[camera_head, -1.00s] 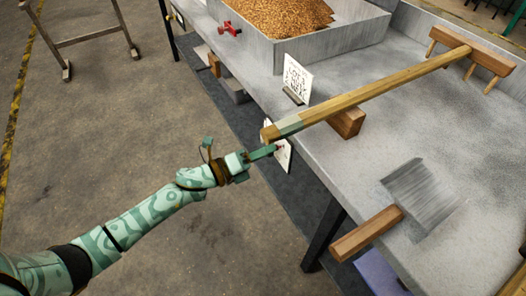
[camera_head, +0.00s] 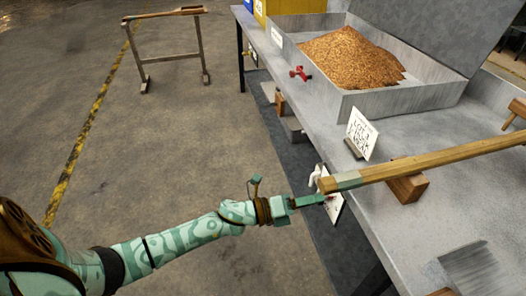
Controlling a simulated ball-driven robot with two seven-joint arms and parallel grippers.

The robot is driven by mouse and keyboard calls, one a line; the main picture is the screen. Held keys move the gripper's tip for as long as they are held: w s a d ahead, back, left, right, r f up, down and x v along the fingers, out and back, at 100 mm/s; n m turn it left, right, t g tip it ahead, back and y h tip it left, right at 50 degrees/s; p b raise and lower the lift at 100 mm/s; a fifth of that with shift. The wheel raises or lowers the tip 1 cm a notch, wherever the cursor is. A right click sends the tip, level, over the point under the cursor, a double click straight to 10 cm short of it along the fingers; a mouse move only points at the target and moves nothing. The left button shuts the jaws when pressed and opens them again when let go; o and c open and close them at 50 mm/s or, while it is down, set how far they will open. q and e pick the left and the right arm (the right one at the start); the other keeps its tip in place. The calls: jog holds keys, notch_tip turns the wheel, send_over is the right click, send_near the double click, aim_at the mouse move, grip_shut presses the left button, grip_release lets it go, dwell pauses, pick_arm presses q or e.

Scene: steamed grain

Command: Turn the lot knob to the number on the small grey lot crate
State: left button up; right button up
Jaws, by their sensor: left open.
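A white plate (camera_head: 336,207) hangs on the front side of the grey bench, partly hidden by my left gripper and the rake handle above it. A small pale piece (camera_head: 315,176) sticks out at its upper left; I cannot tell if this is part of the lot knob. The knob itself and its numbers are not clear. My left gripper (camera_head: 324,199) is at the plate, its green fingers pointing right; it looks empty, and I cannot tell whether it touches. I cannot pick out the small grey lot crate or its number. My right gripper is not in view.
A wooden rake (camera_head: 440,158) rests on a block, its handle end jutting over the bench edge. A lettered card (camera_head: 361,134) stands behind it. A metal tray (camera_head: 400,98) holds grain, with a red valve (camera_head: 300,73) in front. Open floor lies left.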

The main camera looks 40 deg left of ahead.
pick_arm(q)
jog(key=p+v, duration=0.3)
jog(key=v, duration=1.2)
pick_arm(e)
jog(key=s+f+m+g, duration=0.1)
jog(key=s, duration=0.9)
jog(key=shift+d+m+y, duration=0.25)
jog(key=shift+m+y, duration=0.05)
